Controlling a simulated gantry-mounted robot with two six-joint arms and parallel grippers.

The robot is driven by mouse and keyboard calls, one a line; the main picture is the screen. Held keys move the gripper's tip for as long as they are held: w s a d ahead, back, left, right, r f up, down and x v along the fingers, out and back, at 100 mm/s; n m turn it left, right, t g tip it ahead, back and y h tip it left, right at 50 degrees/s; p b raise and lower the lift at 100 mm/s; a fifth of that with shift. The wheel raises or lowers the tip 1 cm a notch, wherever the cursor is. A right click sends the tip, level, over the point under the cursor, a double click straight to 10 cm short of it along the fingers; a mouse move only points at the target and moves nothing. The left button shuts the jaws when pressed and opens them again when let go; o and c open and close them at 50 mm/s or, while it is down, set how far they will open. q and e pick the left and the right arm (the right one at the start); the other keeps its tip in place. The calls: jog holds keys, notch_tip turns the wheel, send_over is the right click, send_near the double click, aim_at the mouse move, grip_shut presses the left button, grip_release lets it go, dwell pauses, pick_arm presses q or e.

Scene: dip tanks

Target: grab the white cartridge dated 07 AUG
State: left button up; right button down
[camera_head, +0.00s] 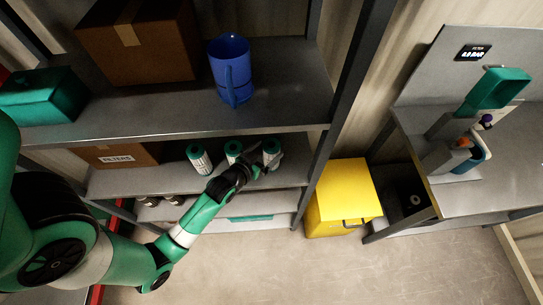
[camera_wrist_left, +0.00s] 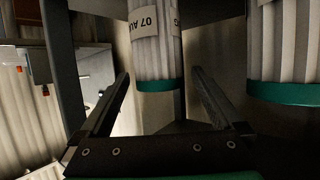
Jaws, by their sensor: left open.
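The white cartridge dated 07 AUG (camera_wrist_left: 155,55) has pleated white sides, a label and a green end cap. In the left wrist view it appears between the two fingers of my left gripper (camera_wrist_left: 160,76), with a gap on each side. In the head view the rightmost cartridge (camera_head: 271,148) on the lower shelf stands at my left gripper (camera_head: 262,164), which partly hides it. My left gripper is open. I cannot tell how far the fingers reach around the cartridge. My right gripper is not in view.
Another white cartridge (camera_wrist_left: 285,45) stands close beside it; in the head view, the middle (camera_head: 233,148) and left (camera_head: 199,158) cartridges share the shelf. Dark-topped items (camera_head: 160,200) are below. The upper shelf (camera_head: 180,115) overhangs. A yellow bin (camera_head: 340,190) stands right of the rack post.

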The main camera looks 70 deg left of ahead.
pick_arm(q)
jog(key=x, duration=0.3)
jog(key=shift+w+f, duration=0.15)
jog(key=shift+w, duration=0.05)
grip_shut()
